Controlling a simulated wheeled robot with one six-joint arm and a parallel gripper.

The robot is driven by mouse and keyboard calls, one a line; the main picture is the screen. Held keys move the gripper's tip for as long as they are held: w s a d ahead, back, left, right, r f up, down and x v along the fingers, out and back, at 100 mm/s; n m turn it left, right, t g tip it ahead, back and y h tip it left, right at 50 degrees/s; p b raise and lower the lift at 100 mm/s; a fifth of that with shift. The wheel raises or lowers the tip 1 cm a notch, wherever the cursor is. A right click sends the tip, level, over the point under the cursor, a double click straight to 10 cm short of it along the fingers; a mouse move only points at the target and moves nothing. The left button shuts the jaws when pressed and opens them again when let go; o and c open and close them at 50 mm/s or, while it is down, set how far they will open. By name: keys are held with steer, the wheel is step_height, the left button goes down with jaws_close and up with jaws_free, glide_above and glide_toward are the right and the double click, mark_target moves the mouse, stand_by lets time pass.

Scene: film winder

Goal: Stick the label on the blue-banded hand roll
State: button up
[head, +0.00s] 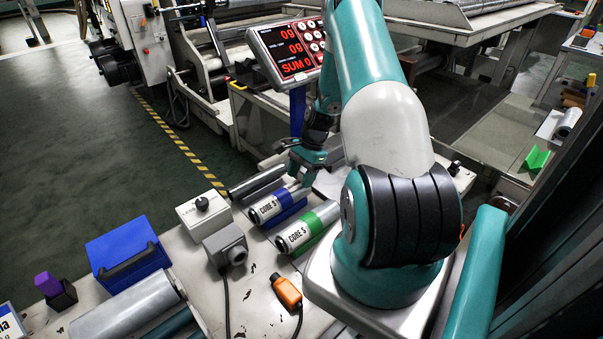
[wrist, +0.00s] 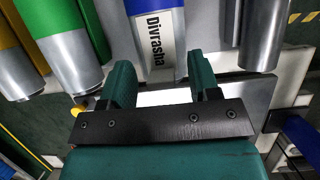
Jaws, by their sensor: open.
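The blue-banded hand roll (head: 268,208) lies on the bench, beside the green-banded roll (head: 301,236), in the head view. My gripper (head: 300,168) is low over its far end. In the wrist view the blue-banded roll (wrist: 154,4) points toward my open gripper (wrist: 162,76), its end between or just beyond the fingers. The gripper hides the roll's far end in the head view.
The green-banded roll (wrist: 69,50) is close left of my fingers, a dark grey roll (wrist: 264,35) close right. A grey box with a knob (head: 204,210), a blue bin (head: 126,256) and an orange device (head: 288,292) are on the bench. A display (head: 289,55) stands behind.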

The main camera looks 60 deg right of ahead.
steer(key=v, duration=1.7)
steer(key=shift+d, duration=0.2)
steer(key=shift+r, duration=0.15)
steer(key=w+a+r+n+p, duration=0.25)
steer(key=a+r+n, duration=0.4)
steer(key=a, duration=0.55)
steer(key=w+a+r+n+p, duration=0.1)
steer(key=w+a+r+n, duration=0.35)
steer(key=a, duration=0.75)
steer(key=s+a+r+n+p, duration=0.1)
steer(key=s+a+r+n, duration=0.35)
steer(key=a, duration=0.35)
steer(key=s+a+r+n, duration=0.4)
steer(key=s+a+n, duration=0.1)
steer(key=a, duration=0.4)
steer(key=s+a+r+n+g+p, duration=0.1)
steer(key=s+a+n, duration=0.5)
steer(key=s, duration=0.4)
steer(key=shift+s+a+n, duration=0.2)
steer(key=shift+s+n, duration=0.15)
steer(key=shift+n, duration=0.3)
